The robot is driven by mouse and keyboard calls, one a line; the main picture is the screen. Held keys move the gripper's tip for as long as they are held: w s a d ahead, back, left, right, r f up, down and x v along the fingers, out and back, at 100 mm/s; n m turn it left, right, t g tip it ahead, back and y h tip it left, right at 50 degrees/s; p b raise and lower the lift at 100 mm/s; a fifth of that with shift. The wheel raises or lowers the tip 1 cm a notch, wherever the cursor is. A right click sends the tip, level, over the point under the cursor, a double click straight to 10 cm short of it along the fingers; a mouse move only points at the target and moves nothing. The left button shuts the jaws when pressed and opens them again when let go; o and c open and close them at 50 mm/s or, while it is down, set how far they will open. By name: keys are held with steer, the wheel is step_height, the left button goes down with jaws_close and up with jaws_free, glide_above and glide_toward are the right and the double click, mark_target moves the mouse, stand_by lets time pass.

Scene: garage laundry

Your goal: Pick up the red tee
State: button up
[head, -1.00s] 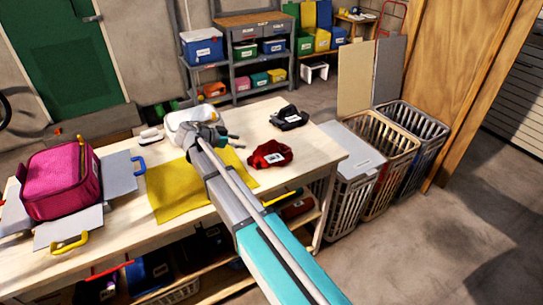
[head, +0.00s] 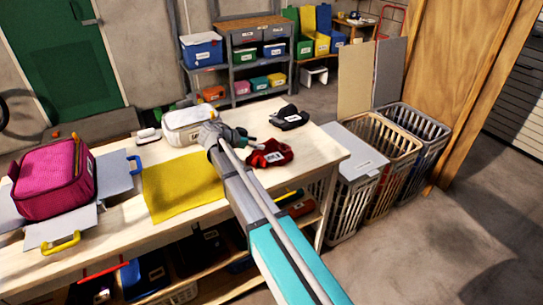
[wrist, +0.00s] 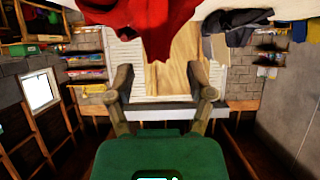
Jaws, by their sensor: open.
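The red tee (head: 270,155) lies crumpled with a white label near the right end of the wooden worktable (head: 315,160). In the wrist view the red tee (wrist: 155,22) fills the top middle, just beyond the fingers. My gripper (head: 254,142) is at the tee's upper left edge in the head view. In the wrist view my gripper (wrist: 160,76) has its two fingers spread apart with nothing between them. I cannot tell whether a fingertip touches the cloth.
A black garment (head: 290,117) lies behind the tee. A white bag (head: 188,126) and a yellow cloth (head: 182,188) are to the left. A magenta bag (head: 55,178) sits farther left. Lidded and open laundry baskets (head: 375,160) stand right of the table.

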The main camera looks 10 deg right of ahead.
mark_target(263, 143)
steer(key=shift+r+b+x, duration=0.1)
steer(key=shift+b+x, duration=0.45)
steer(key=shift+x, duration=0.75)
steer(key=shift+r+b+x, duration=0.15)
steer(key=shift+b+x, duration=0.35)
steer(key=shift+x, duration=0.75)
steer(key=shift+w+d, duration=0.1)
steer(key=shift+d, duration=0.05)
steer(key=shift+c, duration=0.2)
jaws_close()
